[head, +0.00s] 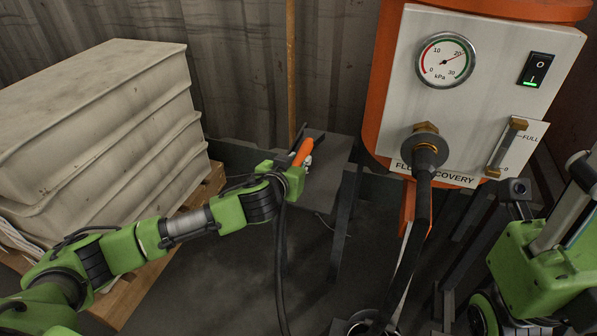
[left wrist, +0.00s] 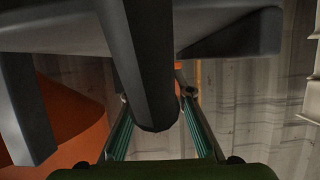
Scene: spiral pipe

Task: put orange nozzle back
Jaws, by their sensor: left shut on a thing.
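The orange nozzle (head: 303,152) shows in the head view as a short orange handle, tilted, at the tip of my left gripper (head: 294,171). The gripper is shut on it, beside the grey metal stand. A black hose (head: 281,265) hangs from there toward the floor. In the left wrist view, a thick dark tube (left wrist: 147,70) passes in front of the fingers (left wrist: 156,98) and hides most of what they hold. A small orange patch shows behind it. My right arm shows at the right edge of the head view; its fingertips are not visible.
The grey stand (head: 327,162) has thin legs. Right of it is an orange tank (head: 381,75) with a white panel (head: 480,45), gauge (head: 445,60), switch and a thick black hose. A wooden pole (head: 291,70) rises behind.

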